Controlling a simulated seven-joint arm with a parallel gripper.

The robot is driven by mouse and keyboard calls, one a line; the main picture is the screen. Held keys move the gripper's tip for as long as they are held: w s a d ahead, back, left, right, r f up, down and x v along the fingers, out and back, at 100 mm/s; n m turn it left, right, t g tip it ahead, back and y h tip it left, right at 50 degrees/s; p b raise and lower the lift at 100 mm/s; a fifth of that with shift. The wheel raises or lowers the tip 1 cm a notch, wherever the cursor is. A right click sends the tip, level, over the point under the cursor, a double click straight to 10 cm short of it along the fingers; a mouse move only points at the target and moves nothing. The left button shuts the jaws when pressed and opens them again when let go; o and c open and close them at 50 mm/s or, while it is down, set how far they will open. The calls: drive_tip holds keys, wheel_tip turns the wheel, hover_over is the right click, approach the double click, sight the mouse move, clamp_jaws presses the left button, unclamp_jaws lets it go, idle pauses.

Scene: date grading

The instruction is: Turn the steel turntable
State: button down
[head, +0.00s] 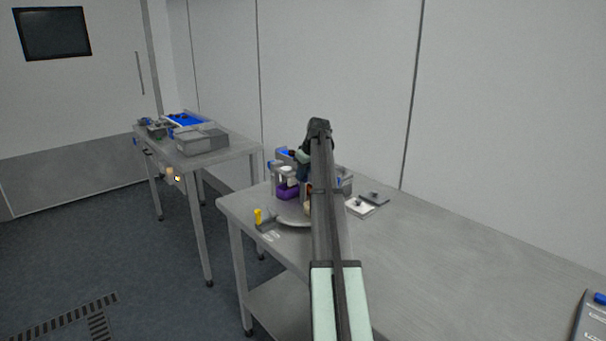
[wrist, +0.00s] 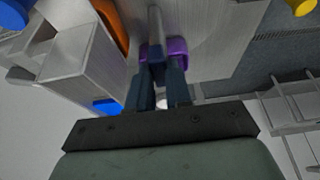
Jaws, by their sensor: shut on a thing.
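The steel turntable (head: 291,221) is a round grey disc at the near left end of the steel bench, partly hidden behind my arm in the head view. A purple holder (head: 288,192) stands at it, and a purple part also shows just beyond my fingers in the wrist view (wrist: 177,49). My gripper (wrist: 158,78) has its two dark blue fingers closed around a slim grey steel post (wrist: 155,22). In the head view my arm hides the fingertips and most of the grasp.
A yellow-topped item (head: 258,215) stands at the bench's left edge. A white tray (head: 360,208) lies right of my arm. A grey box (head: 202,141) sits on the second table at the left. The bench's right middle (head: 450,250) is clear.

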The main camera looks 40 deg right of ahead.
drive_tip(key=c, duration=1)
unclamp_jaws()
drive_tip(key=shift+c, duration=0.2)
drive_tip(key=shift+r, duration=0.1)
drive_tip(key=v, duration=1.3)
drive_tip(key=shift+s+r, duration=0.2)
drive_tip(key=shift+r, duration=0.05)
